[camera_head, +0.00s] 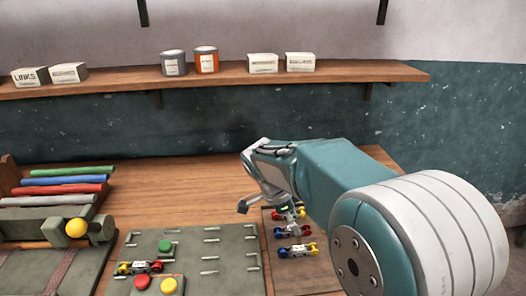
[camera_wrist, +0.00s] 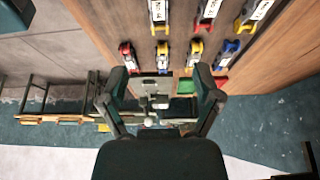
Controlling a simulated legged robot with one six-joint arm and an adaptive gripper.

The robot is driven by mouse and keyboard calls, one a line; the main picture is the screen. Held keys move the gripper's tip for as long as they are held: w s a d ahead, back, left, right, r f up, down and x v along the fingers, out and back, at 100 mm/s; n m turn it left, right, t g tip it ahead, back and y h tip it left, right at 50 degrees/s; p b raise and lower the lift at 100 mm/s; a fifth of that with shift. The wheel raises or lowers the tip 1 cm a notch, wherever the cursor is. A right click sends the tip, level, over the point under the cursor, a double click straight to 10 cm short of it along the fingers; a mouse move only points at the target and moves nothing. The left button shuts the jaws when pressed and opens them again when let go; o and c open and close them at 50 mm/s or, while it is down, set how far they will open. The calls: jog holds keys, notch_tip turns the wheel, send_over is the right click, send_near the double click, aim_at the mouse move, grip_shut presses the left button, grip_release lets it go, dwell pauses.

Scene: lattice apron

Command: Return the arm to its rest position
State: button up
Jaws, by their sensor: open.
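My arm reaches from the lower right over the workbench in the head view. My gripper (camera_head: 262,205) hangs above the bench beside the wooden tray. In the wrist view my gripper (camera_wrist: 161,95) shows two dark fingers spread apart with nothing held between them. Small coloured link parts (camera_head: 296,250) lie in rows on the tray under and beside the gripper. The same kind of parts (camera_wrist: 195,50) show in the wrist view beyond the fingertips. Some of the parts are hidden behind my arm in the head view.
A grey-green pegged board (camera_head: 215,262) holds a link part (camera_head: 140,267) and green, red and yellow knobs. A rack with coloured rods (camera_head: 65,180) stands at the left. A wall shelf (camera_head: 220,77) carries boxes and cans. The bench behind the board (camera_head: 190,190) is clear.

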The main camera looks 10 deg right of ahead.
jog(key=s+d+r+n+t+y, duration=0.1)
jog(key=s+r+n+t+y, duration=0.1)
jog(key=s+n, duration=0.7)
jog(key=s+d+r+n+t+y, duration=0.1)
jog(key=s+r+n+t+y, duration=0.1)
jog(key=s+n, duration=0.7)
jog(key=s+r+t, duration=0.1)
jog(key=s+r, duration=0.1)
jog(key=s, duration=0.1)
jog(key=shift+s+d+t+y, duration=0.15)
jog(key=shift+t+y, duration=0.15)
